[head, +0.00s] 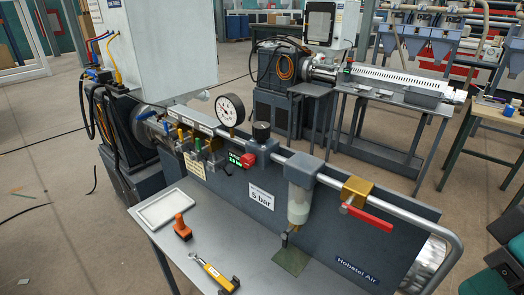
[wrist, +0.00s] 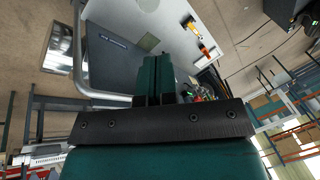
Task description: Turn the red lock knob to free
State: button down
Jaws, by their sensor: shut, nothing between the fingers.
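A small red knob (head: 248,160) sits on the front of the grey air panel (head: 330,215), just right of a green-lit display (head: 236,158) and below a black round knob (head: 261,132). I take it for the lock knob; its turn position is too small to read. My gripper does not show clearly in the head view. In the wrist view my gripper (wrist: 156,78) has its green fingers together, with nothing between them. It points over the bench, apart from the panel. The red knob cannot be made out in the wrist view.
A pressure gauge (head: 230,110), a filter bowl (head: 299,203) and a red valve lever (head: 366,218) stand out from the panel. A white tray (head: 162,208), an orange tool (head: 182,228) and a yellow-black tool (head: 217,277) lie on the metal bench (head: 215,220).

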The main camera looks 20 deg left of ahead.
aim_at(247, 160)
jog(key=k, duration=0.5)
jog(key=z, duration=3.4)
jog(key=k, duration=2.3)
jog(key=u, duration=2.15)
